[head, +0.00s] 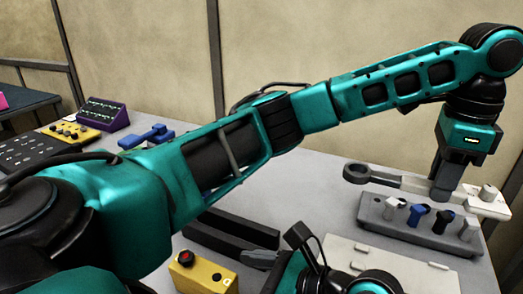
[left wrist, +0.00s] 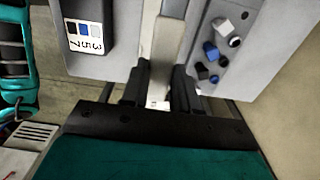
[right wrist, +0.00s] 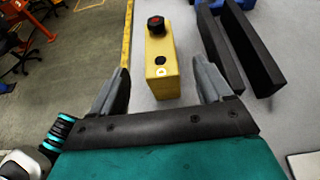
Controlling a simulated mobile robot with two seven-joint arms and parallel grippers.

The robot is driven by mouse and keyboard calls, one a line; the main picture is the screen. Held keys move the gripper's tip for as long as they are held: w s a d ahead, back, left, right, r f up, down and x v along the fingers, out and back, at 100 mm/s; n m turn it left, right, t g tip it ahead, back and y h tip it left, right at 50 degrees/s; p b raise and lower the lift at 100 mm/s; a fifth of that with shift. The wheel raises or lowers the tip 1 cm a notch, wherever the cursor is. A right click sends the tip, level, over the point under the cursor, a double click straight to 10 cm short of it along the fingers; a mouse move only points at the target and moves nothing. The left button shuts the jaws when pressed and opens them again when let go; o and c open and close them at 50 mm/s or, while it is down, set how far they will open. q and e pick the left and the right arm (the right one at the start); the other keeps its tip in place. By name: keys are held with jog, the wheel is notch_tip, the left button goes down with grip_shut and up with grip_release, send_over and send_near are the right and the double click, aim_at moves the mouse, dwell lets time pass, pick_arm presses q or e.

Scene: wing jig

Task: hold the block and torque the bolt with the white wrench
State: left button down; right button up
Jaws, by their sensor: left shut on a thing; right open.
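My left gripper (head: 442,190) is at the far right in the head view, shut on the pale handle of a wrench (head: 405,183) with a dark ring end on the left. In the left wrist view the pale handle (left wrist: 167,40) runs between the fingers. A yellow block (head: 203,275) with a black, red-topped knob stands low in the head view; it also shows upright in the right wrist view (right wrist: 163,65). My right gripper (right wrist: 160,80) is open, its fingers pointing toward the block, one at each side.
A grey rack (head: 390,230) with several white, blue and dark pegs stands beside the held wrench. Black rails (right wrist: 240,45) lie right of the yellow block. A dark labelled panel (left wrist: 82,20) shows in the left wrist view. My left arm hides much of the table.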

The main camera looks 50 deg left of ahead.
aim_at(211, 273)
jog(key=x, duration=0.7)
jog(key=shift+s+a+f, duration=0.1)
jog(key=shift+a, duration=0.15)
jog(key=c, duration=1.4)
jog(key=shift+o, duration=0.2)
